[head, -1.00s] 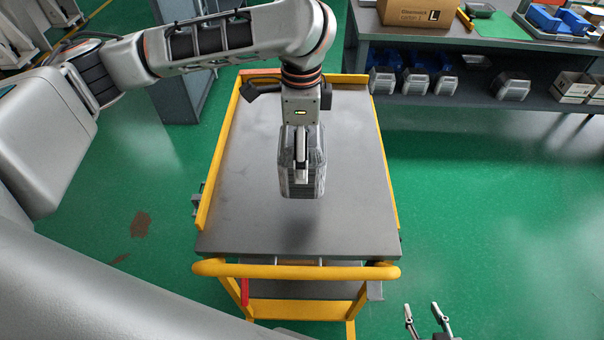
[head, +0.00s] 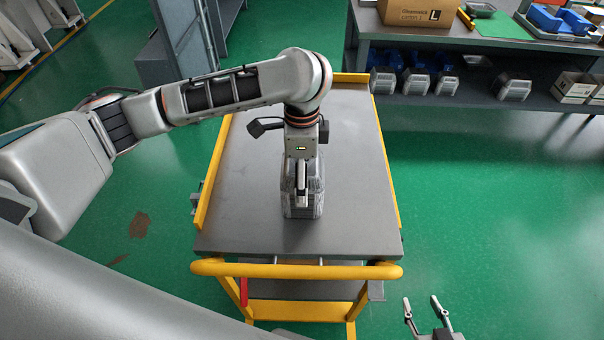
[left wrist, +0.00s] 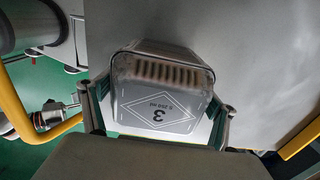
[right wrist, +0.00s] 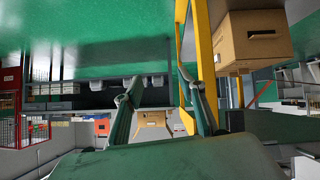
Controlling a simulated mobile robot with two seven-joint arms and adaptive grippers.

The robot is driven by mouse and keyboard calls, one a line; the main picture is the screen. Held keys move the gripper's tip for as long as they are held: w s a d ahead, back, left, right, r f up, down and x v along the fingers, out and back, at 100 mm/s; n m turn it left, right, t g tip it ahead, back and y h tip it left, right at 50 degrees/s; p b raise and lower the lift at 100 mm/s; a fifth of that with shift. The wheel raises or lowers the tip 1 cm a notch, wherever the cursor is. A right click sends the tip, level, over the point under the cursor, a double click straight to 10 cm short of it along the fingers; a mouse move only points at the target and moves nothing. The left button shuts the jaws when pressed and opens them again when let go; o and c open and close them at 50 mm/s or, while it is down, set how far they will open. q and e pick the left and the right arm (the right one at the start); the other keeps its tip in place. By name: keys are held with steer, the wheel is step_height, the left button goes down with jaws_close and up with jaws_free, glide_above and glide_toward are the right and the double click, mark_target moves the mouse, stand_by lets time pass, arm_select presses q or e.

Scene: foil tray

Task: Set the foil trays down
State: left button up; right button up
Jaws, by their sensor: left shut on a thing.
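A stack of foil trays (head: 317,190) is in my left gripper (head: 302,190), low over the front half of the cart top (head: 240,190). In the left wrist view the stack (left wrist: 160,78) sits between the two fingers, with a label marked 3 on its near side. I cannot tell whether its underside touches the cart top. My right gripper (head: 421,303) is open and empty, off the cart's front right corner. Its spread fingers also show in the right wrist view (right wrist: 164,100).
The cart has yellow rails at its sides and back and a yellow handle (head: 296,270) in front. The cart top around the stack is clear. A bench (head: 480,45) at the back right bears a cardboard box (head: 415,12) and, on its lower shelf, several trays (head: 445,85).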

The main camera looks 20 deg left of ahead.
arm_select(q)
steer(key=o, duration=1.2)
steer(key=shift+f, duration=0.1)
steer(key=shift+o, duration=0.2)
arm_select(e)
steer(key=shift+s+d+f, duration=0.1)
steer(key=shift+f, duration=0.1)
steer(key=shift+f, duration=0.15)
arm_select(q)
step_height(320, 180, up, 11)
steer(key=shift+r+p, duration=0.2)
steer(key=shift+p, duration=0.4)
steer(key=shift+r, duration=0.45)
arm_select(e)
steer(key=shift+s+d, duration=0.4)
steer(key=shift+d, duration=0.1)
